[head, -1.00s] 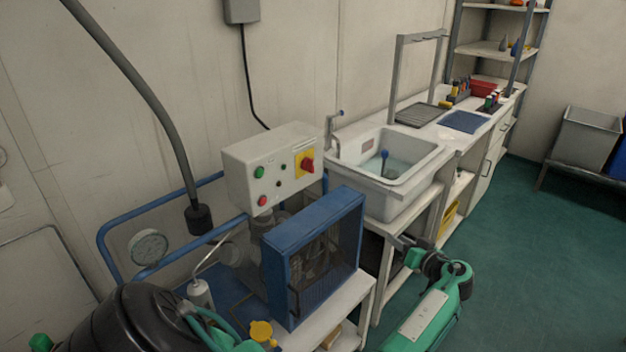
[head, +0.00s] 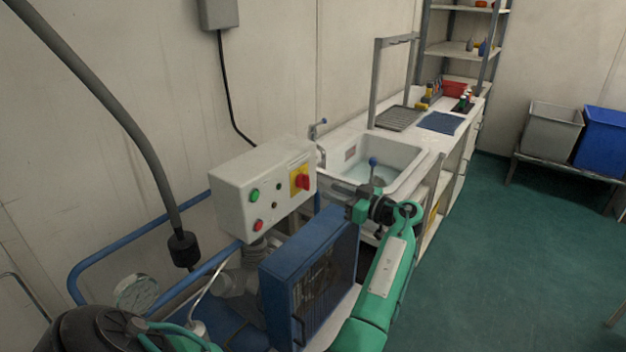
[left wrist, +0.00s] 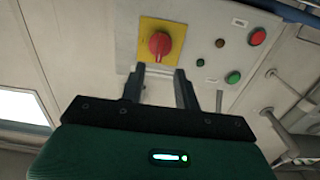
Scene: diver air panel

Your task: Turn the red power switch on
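The red power switch (head: 302,181) is a rotary knob on a yellow plate, on the front of the pale grey control box (head: 234,200). In the left wrist view the red knob (left wrist: 160,45) is just beyond the fingertips, roughly in line with the gap between them. My left gripper (head: 338,187) is to the right of the box in the head view, its fingers pointing toward the switch. In the wrist view its fingers (left wrist: 158,76) are apart with nothing between them. Contact with the knob is not visible. My right gripper is not in view.
The box also has a green button (head: 254,196) and a red button (head: 258,225). A blue caged unit (head: 310,265) stands below it. A white sink (head: 405,155) is behind my left gripper. A thick grey hose (head: 110,110) hangs at the left.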

